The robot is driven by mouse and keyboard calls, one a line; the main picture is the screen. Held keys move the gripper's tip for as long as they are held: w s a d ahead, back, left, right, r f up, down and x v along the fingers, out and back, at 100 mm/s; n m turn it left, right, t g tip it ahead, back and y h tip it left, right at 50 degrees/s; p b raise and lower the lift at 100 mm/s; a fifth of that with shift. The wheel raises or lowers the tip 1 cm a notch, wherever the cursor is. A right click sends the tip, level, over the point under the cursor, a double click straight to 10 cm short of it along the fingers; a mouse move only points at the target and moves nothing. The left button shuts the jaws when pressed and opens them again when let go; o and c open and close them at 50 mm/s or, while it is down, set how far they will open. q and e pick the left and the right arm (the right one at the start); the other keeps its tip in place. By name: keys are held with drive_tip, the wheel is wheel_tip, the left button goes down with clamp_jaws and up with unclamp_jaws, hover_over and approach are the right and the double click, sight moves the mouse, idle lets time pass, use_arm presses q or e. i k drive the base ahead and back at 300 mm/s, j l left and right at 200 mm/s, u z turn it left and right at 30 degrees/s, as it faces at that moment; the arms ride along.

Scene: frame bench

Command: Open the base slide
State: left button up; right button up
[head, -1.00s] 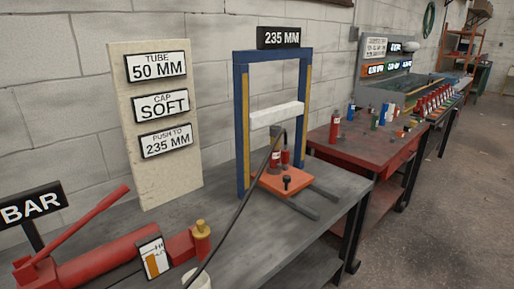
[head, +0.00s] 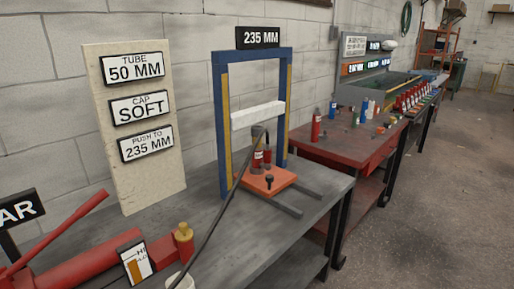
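The base slide (head: 283,183) is an orange plate at the foot of a blue press frame (head: 220,130). A small black knob (head: 269,180) stands on its front part. Two dark rails (head: 312,187) run out from under the plate toward the bench's front edge. A red cylinder with a dark top (head: 257,155) stands on the plate, with a black hose running down to the lower left. A white crossbar (head: 257,115) spans the frame above it. Neither of my grippers is in view.
A red hand pump (head: 90,268) with a raised lever lies at the lower left of the grey bench (head: 215,240). A sign board (head: 130,190) stands behind. A red table (head: 340,148) with bottles is to the right. Open floor lies at the right.

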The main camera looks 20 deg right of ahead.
sight(265, 171)
drive_tip(key=l+u, duration=0.1)
drive_tip(key=u, duration=0.5)
drive_tip(key=l+u, duration=0.35)
drive_tip(key=k+l+u, duration=0.15)
drive_tip(key=l+u, duration=0.2)
drive_tip(key=k+l, duration=0.1)
drive_tip(key=l, duration=0.2)
drive_tip(key=k+l+u, duration=0.15)
drive_tip(key=l, duration=0.5)
drive_tip(key=k+u, duration=0.05)
